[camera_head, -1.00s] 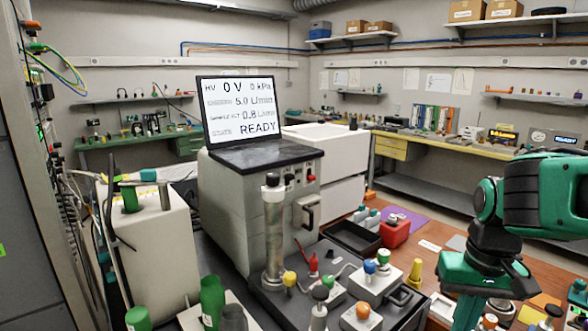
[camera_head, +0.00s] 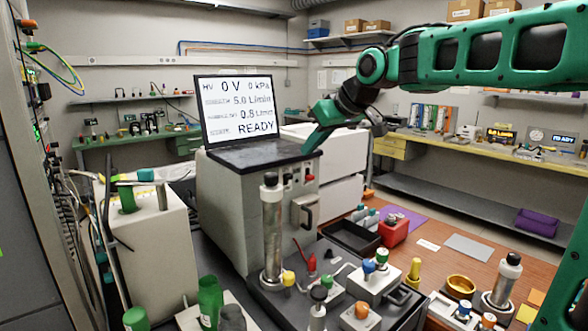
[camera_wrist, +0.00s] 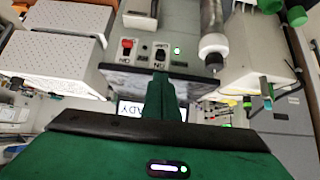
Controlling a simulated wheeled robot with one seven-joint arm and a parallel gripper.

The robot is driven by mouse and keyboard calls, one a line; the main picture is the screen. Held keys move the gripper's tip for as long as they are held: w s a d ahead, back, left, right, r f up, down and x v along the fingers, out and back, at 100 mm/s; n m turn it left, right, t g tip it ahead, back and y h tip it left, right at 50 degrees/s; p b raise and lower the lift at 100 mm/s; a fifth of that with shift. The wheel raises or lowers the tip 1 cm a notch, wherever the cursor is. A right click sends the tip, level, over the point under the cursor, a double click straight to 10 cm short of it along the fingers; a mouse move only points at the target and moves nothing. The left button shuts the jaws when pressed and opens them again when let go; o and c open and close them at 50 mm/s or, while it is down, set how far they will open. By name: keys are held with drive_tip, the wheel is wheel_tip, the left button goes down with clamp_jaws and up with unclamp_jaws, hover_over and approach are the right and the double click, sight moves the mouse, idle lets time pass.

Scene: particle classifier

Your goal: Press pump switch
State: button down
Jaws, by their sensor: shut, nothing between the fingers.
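The classifier box (camera_head: 232,205) stands in the middle, with a screen (camera_head: 240,108) on top reading 0 V, 0 kPa and READY. Its front panel has a red switch (camera_head: 310,178) and a black switch (camera_head: 287,179). The wrist view shows the red switch (camera_wrist: 127,44), the black switch (camera_wrist: 160,56) and a lit green lamp (camera_wrist: 177,50) upside down. The small labels do not show which one is the pump switch. My gripper (camera_head: 307,149) is shut and empty, above the panel by the box's top front edge. In the wrist view its tip (camera_wrist: 161,76) lines up below the black switch.
A metal cylinder (camera_head: 271,232) stands upright in front of the box, left of the switches. A latch handle (camera_head: 306,213) sits below them. Bottles, valves and a red container (camera_head: 393,233) crowd the bench in front.

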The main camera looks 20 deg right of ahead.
sight(287, 174)
drive_tip(key=shift+f, duration=0.1)
drive_tip(key=x, duration=1)
drive_tip(key=shift+d, duration=0.1)
drive_tip(key=shift+f, duration=1.45)
drive_tip(key=v, duration=1)
drive_tip(key=shift+r, duration=0.25)
